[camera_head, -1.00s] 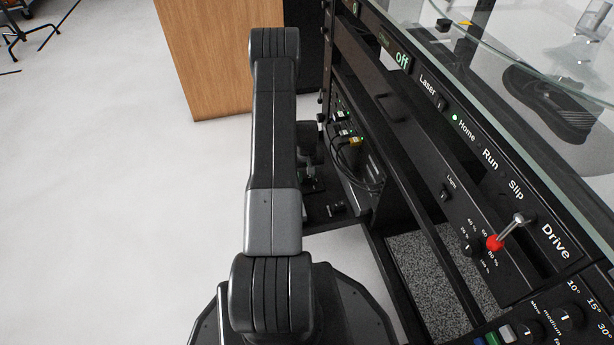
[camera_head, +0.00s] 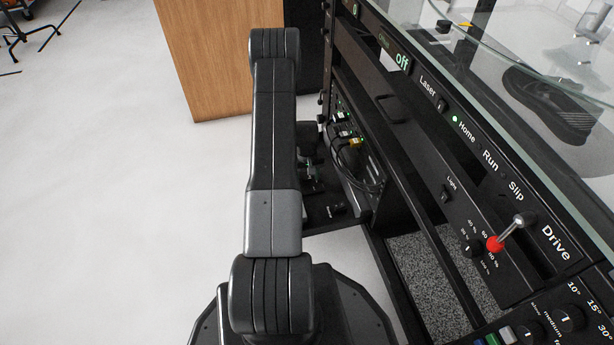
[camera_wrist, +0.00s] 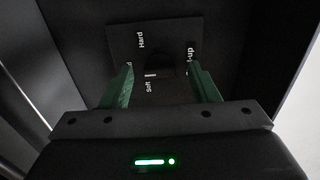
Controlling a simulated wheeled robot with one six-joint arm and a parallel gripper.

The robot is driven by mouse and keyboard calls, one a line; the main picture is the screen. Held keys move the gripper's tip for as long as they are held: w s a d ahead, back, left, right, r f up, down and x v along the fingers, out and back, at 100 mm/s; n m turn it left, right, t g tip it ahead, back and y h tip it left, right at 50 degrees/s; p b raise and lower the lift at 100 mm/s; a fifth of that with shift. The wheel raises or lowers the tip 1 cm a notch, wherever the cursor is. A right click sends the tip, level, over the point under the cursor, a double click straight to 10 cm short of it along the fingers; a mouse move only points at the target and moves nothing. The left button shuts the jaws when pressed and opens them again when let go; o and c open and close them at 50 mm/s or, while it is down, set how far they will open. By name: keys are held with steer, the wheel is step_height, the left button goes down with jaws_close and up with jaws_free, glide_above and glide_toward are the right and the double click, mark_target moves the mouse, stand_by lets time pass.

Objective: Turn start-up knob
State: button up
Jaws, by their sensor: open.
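The start-up knob (camera_wrist: 157,66) is a dark knob on a black panel (camera_wrist: 118,34) in the wrist view. The panel has white lettering reading "Hard", "Soft" and a partly hidden "-up". My gripper (camera_wrist: 162,84) is open, with one green finger to the left of the knob and one to the right. The fingers look apart from the knob; the depth between them is hard to judge. The knob cannot be made out there.
The black rack (camera_head: 415,200) fills the right side, with a red-tipped lever (camera_head: 495,243), switches and knobs. Cables (camera_head: 362,175) hang inside it near my gripper. A wooden cabinet (camera_head: 222,60) stands behind.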

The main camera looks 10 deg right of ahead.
mark_target(307, 179)
step_height(307, 179, up, 14)
steer(key=p, duration=0.4)
steer(key=shift+f, duration=0.15)
step_height(307, 179, down, 14)
steer(key=b, duration=0.4)
stand_by(0.4)
